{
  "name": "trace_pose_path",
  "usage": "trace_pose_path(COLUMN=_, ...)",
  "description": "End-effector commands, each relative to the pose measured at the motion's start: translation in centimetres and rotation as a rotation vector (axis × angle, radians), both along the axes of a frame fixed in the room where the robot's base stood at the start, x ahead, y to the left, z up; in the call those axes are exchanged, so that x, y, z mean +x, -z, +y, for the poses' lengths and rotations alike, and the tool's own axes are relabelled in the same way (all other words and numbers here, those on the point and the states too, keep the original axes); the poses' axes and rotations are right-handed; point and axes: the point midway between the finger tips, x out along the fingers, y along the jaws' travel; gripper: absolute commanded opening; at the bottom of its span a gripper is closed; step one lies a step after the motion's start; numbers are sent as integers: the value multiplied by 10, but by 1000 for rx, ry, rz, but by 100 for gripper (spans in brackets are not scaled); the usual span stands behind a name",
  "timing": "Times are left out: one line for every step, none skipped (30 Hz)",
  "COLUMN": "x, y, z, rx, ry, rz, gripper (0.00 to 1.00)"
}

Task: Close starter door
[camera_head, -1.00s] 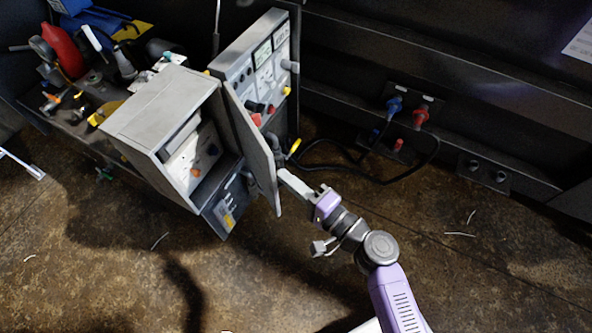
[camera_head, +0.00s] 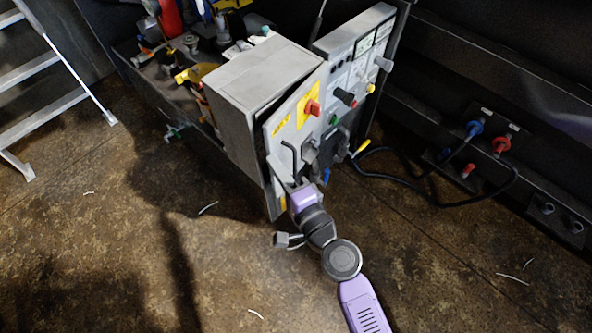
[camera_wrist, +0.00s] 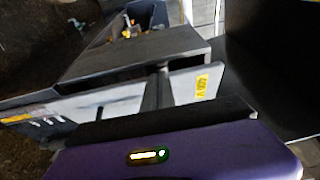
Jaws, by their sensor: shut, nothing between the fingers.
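The starter box (camera_head: 240,95) is a grey metal cabinet at the centre of the head view. Its door (camera_head: 288,122) carries a red knob and yellow labels and stands slightly ajar, with a narrow dark gap along its upper edge. The wrist view shows the box top (camera_wrist: 140,52) and the grey door with a yellow label (camera_wrist: 185,86). My gripper (camera_head: 279,171) is shut and empty at the lower part of the door's outer face. Whether it touches the door I cannot tell. In the wrist view its fingers (camera_wrist: 159,92) stand before the door.
A control panel (camera_head: 360,65) with knobs stands close right of the door. Black cables (camera_head: 420,170) run to blue and red plugs on the right. A ladder (camera_head: 45,70) stands at the left.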

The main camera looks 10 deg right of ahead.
Motion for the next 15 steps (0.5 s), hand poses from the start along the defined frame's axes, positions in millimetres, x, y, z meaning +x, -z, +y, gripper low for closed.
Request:
trace_pose_path(x=4, y=-1, z=5, rx=-2, ry=-2, rz=-2, gripper=0)
trace_pose_path(x=5, y=-1, z=7, rx=-3, ry=-2, rz=-1, gripper=0)
trace_pose_path(x=7, y=-1, z=9, rx=-1, ry=-1, rz=0, gripper=0)
trace_pose_path(x=9, y=0, z=10, rx=-1, ry=-1, rz=0, gripper=0)
trace_pose_path(x=10, y=0, z=12, rx=-2, ry=-1, rz=-1, gripper=0)
trace_pose_path(x=11, y=0, z=13, rx=-2, ry=-1, rz=-1, gripper=0)
trace_pose_path(x=12, y=0, z=14, rx=-1, ry=-1, rz=0, gripper=0)
trace_pose_path(x=13, y=0, z=14, rx=-1, ry=0, rz=0, gripper=0)
trace_pose_path(x=13, y=0, z=15, rx=-1, ry=0, rz=0, gripper=0)
trace_pose_path(x=14, y=0, z=16, rx=-1, ry=1, rz=0, gripper=0)
trace_pose_path(x=14, y=0, z=16, rx=-1, ry=1, rz=0, gripper=0)
trace_pose_path(x=14, y=0, z=16, rx=0, ry=1, rz=0, gripper=0)
trace_pose_path(x=14, y=0, z=16, rx=0, ry=1, rz=0, gripper=0)
trace_pose_path(x=14, y=0, z=16, rx=0, ry=1, rz=0, gripper=0)
trace_pose_path(x=14, y=0, z=16, rx=0, ry=1, rz=0, gripper=0)
